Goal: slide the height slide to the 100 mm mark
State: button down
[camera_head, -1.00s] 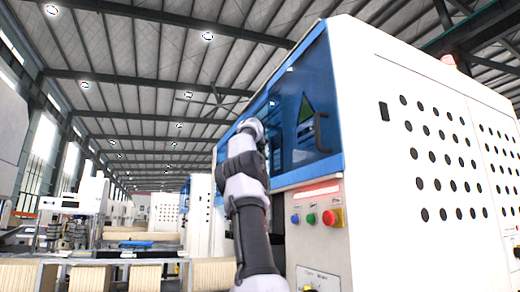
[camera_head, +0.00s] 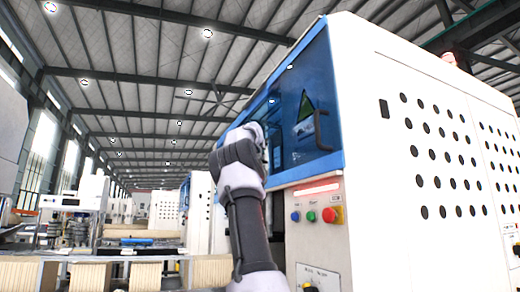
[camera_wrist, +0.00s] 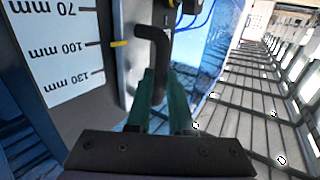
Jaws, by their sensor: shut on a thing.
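In the wrist view, the height slide (camera_wrist: 128,22) is a grey metal upright part with a short yellow pointer (camera_wrist: 120,43) and a dark bent handle (camera_wrist: 152,42). A white scale (camera_wrist: 45,60) to its left reads 70, 100 and 130 mm. The yellow pointer looks level with the 100 mm mark (camera_wrist: 70,48). My gripper (camera_wrist: 163,82) has green fingers shut on the lower end of the dark handle. In the head view, the slide, scale and fingers are hidden behind my arm and inside the blue-framed machine.
The machine's white side (camera_head: 430,150) and blue window front (camera_head: 310,100) stand close to my arm. A control panel (camera_head: 318,215) with blue, green and red buttons is below. Blue cables (camera_wrist: 195,20) run near the handle. Wooden-looking stacks (camera_head: 90,275) stand at the lower left.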

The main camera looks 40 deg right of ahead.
jog(key=c, duration=0.8)
grip_release()
jog(key=v, duration=1)
jog(key=shift+s+a, duration=0.25)
jog(key=shift+a, duration=0.1)
